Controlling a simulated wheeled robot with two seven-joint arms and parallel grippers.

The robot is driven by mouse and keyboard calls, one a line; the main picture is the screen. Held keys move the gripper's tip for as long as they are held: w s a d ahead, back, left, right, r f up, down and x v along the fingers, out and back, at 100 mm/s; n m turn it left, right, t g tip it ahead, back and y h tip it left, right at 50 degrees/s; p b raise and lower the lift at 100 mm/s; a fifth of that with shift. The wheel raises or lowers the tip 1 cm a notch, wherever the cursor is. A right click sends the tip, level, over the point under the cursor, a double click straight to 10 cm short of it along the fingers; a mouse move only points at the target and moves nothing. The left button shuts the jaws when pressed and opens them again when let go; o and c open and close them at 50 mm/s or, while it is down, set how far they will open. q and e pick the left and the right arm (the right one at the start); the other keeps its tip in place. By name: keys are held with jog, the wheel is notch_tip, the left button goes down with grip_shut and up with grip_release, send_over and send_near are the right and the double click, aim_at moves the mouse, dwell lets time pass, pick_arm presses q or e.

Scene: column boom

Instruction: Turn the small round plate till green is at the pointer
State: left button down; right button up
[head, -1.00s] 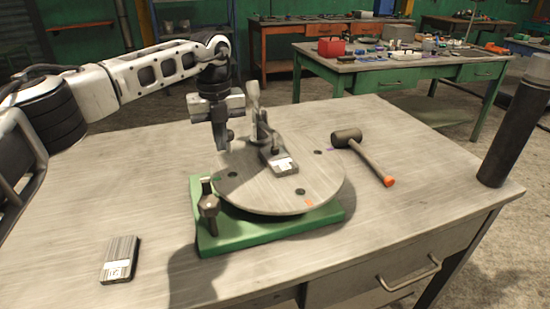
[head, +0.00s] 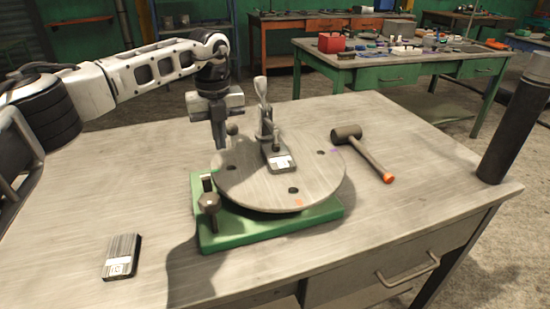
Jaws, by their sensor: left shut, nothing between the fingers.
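The small round plate (head: 255,187) is a grey disc on a green base (head: 270,228) on the workbench. It has dark holes, an orange mark (head: 298,202) near its front rim and a purple mark (head: 334,152) at its right rim. I make out no green mark on it. A clamp with an upright handle (head: 262,93) stands on the plate. A dark knobbed post (head: 209,203) stands at the base's left front; I cannot tell if it is the pointer. My left gripper (head: 220,146) is shut at the plate's back left edge; contact is unclear. My right gripper is out of view.
A mallet (head: 362,153) lies right of the plate. A small dark block with a pale label (head: 121,257) lies at the front left. A dark upright cylinder (head: 512,125) stands at the bench's right corner.

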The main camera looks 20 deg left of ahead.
pick_arm(q)
jog(key=shift+r+p, duration=0.75)
jog(key=shift+r, duration=0.1)
jog(key=shift+r+p, duration=0.75)
jog(key=shift+r, duration=0.1)
jog(key=shift+r+p, duration=0.35)
jog(key=shift+r, duration=0.05)
notch_tip(320, 180, up, 5)
jog(key=p, duration=0.3)
jog(key=shift+f+p, duration=0.1)
jog(key=shift+p, duration=0.3)
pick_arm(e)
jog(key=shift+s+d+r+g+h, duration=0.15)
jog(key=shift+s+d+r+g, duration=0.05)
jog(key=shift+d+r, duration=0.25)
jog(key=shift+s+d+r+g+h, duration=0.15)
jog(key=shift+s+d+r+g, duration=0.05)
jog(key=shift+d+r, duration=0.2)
